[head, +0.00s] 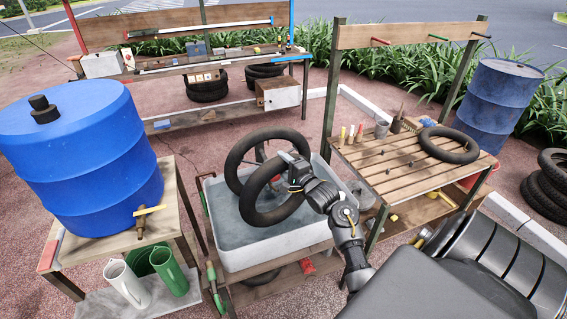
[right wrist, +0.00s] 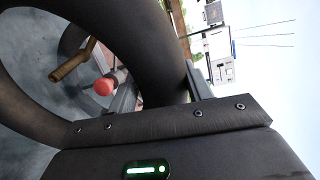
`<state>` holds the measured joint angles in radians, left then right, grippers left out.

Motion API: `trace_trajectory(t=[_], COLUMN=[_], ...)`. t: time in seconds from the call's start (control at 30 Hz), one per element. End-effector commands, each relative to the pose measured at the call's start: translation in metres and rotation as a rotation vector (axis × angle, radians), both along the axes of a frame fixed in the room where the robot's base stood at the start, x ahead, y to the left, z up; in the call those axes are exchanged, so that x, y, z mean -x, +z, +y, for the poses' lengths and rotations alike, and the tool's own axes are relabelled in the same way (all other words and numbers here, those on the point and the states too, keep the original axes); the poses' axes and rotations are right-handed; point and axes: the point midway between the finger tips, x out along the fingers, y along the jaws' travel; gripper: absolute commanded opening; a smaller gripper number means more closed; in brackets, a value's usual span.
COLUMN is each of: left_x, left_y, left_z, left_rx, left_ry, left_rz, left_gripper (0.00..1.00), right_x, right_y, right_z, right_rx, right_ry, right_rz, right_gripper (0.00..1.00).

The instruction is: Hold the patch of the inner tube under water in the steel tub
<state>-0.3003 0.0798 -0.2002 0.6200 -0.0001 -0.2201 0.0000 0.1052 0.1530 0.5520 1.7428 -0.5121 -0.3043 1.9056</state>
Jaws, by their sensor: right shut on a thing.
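The grey tub (head: 290,257) holds water (head: 232,222). Two black rings show at it, one behind the other. The front ring, the inner tube (head: 257,215), stands tilted over the tub, its lower part close to the water; I cannot tell if it touches. My right gripper (head: 292,168) is shut on its upper right side. The rear ring (head: 236,152) stands just behind it. In the right wrist view the tube (right wrist: 135,40) curves large past the gripper, with water (right wrist: 25,60) beyond. I cannot make out the patch. My left gripper is not in view.
A blue barrel (head: 75,160) with a tap stands left on a wooden stand, with jugs (head: 170,270) below. A slatted table (head: 400,178) at right carries another black ring (head: 448,146).

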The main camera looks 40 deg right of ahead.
Motion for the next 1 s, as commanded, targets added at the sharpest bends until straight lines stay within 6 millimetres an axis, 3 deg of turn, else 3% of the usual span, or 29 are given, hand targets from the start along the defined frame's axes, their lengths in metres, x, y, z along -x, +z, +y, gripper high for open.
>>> trace_trajectory(t=[1.0], left_x=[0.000], left_y=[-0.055], left_z=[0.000], left_rx=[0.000], left_ry=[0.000], left_rz=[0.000], left_gripper=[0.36], right_x=[0.000], right_y=[-0.107], right_z=[0.000], right_rx=[-0.001], right_ry=[0.000], right_rz=[0.000], right_gripper=[0.30])
